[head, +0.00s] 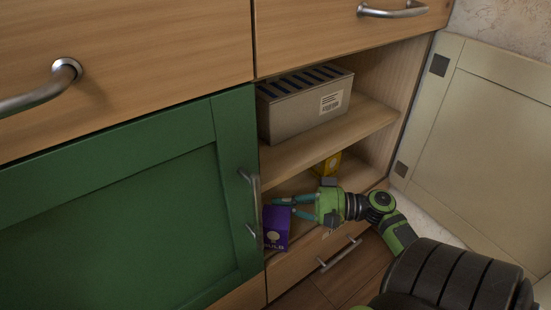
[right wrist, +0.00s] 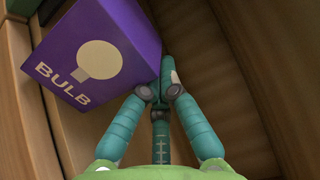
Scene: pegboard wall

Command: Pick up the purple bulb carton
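The purple bulb carton (head: 276,228) stands upright on the lower shelf, near its front edge and close beside the green door. In the right wrist view the carton (right wrist: 90,55) fills the upper left, its pale bulb picture and BULB lettering facing me. My right gripper (head: 281,202) reaches in from the right, with its fingertips at the carton's upper edge. In the right wrist view its teal fingers (right wrist: 160,85) converge and look shut, just right of the carton's edge. My left gripper is out of view.
A grey slotted box (head: 300,112) stands on the upper shelf. A yellow box (head: 327,165) sits farther back on the lower shelf. The green door (head: 130,210) with handles bounds the opening on the left; a pale open panel (head: 480,140) stands to the right.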

